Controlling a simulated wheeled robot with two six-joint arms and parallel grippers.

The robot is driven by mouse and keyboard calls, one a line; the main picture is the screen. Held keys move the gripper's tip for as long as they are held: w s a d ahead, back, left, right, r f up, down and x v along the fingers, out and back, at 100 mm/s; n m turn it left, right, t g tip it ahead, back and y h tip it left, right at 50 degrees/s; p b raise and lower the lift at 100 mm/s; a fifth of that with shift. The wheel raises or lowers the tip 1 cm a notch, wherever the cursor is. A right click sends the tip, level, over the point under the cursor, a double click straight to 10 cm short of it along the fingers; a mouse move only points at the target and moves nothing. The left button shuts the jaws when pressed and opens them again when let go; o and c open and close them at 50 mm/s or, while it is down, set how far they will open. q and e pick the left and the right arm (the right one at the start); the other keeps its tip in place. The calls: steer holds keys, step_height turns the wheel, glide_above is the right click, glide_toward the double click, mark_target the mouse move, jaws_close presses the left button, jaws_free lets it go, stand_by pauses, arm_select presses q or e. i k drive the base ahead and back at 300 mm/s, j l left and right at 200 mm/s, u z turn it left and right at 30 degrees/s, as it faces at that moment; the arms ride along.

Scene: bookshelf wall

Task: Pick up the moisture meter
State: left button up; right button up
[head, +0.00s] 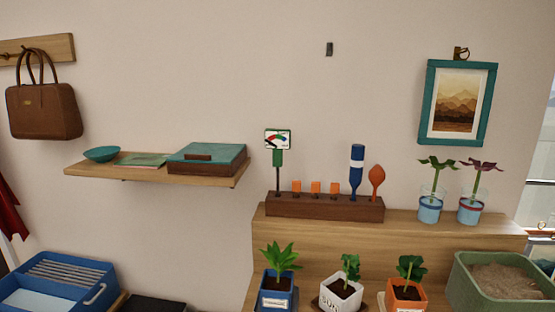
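The moisture meter (278,148) stands upright at the left end of a dark wooden holder block (325,208). It has a white and green dial head with a red mark, a green neck and a thin dark probe that goes down to the block. The block sits on the raised wooden shelf (420,226). Neither of my grippers shows in the head view.
Potted plants (277,282) stand in front, lower down. A green tub (462,287) is at the right.

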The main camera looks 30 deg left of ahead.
mark_target(279, 140)
steer(key=u, duration=1)
